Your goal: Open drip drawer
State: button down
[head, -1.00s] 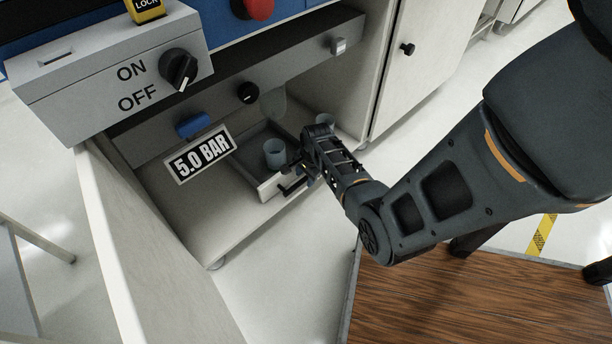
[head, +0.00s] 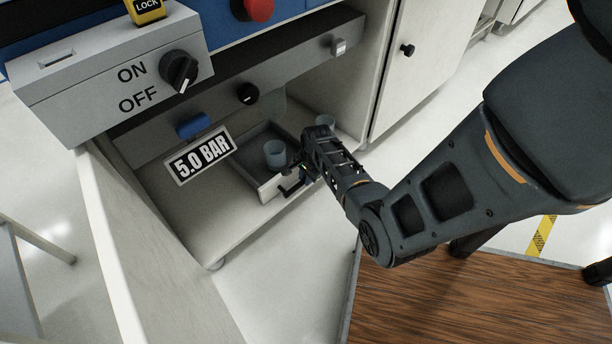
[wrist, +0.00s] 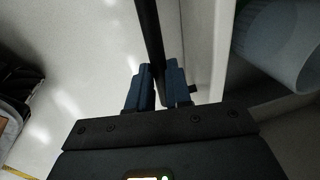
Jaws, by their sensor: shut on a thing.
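The drip drawer (head: 268,189) is a low tray with a pale front and a dark inside, low in the open bay of the machine. Its dark inside shows from above. A black bar handle (head: 291,189) is on its front. My gripper (head: 304,177) is at the handle's right end. In the wrist view, the two blue fingers of my gripper (wrist: 160,85) are shut on the dark handle bar (wrist: 150,40), which runs up between them. A bluish cup (head: 275,153) stands in the drawer; the gripper and arm hide the drawer's right part.
A second cup (head: 325,120) is behind my gripper. The pale floor (head: 275,265) in front is clear.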

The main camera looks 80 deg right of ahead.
jog(key=s+a+p, duration=0.5)
jog(key=s+a, duration=0.1)
jog(key=s, duration=0.3)
jog(key=s+a+p, duration=0.5)
jog(key=s+a, duration=0.1)
jog(key=s, duration=0.4)
jog(key=shift+s+p, duration=0.2)
jog(key=shift+p, duration=0.1)
jog(key=c, duration=1.1)
grip_release()
jog(key=shift+o, duration=0.2)
notch_tip(320, 180, up, 8)
jog(key=s+p, duration=0.1)
jog(key=p, duration=0.3)
jog(key=shift+a+f, duration=0.2)
jog(key=shift+a, duration=0.15)
jog(key=shift+s, duration=0.25)
